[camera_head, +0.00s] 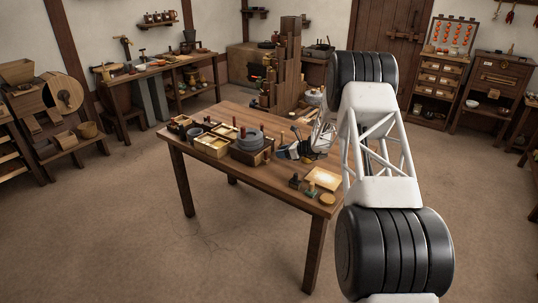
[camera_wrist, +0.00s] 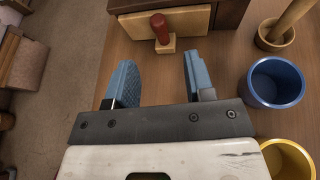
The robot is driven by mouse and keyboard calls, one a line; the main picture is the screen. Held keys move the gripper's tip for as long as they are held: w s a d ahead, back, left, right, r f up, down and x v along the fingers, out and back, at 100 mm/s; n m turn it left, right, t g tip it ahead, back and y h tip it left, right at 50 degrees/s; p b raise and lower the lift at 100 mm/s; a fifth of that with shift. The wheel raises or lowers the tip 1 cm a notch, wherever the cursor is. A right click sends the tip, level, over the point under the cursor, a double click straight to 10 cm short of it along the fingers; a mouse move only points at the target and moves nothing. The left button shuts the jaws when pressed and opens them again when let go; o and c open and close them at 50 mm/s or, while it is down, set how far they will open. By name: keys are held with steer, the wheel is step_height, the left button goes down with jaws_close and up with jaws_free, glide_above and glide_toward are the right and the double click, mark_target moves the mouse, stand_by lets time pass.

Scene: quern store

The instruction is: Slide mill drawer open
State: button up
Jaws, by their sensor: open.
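In the wrist view, part of a dark wooden box (camera_wrist: 229,14) shows at the top, with a pale wooden panel (camera_wrist: 190,20) that looks like the drawer front. A red-brown knob (camera_wrist: 160,27) on a small pale block stands in front of this panel; I cannot tell whether it is fixed to it. My gripper (camera_wrist: 160,57) is open and empty. Its blue fingers lie either side of the knob's line, short of it. The drawer's inside is not visible.
A blue cup (camera_wrist: 276,82), a yellow cup (camera_wrist: 290,160) and a wooden mortar with pestle (camera_wrist: 274,36) stand right of my gripper. Pale trays (camera_head: 213,145) lie left of the mill on the table (camera_head: 262,176). Bare floor shows left of the table edge.

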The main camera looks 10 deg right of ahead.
steer(key=shift+x, duration=3.85)
steer(key=shift+c, duration=0.5)
jaws_close()
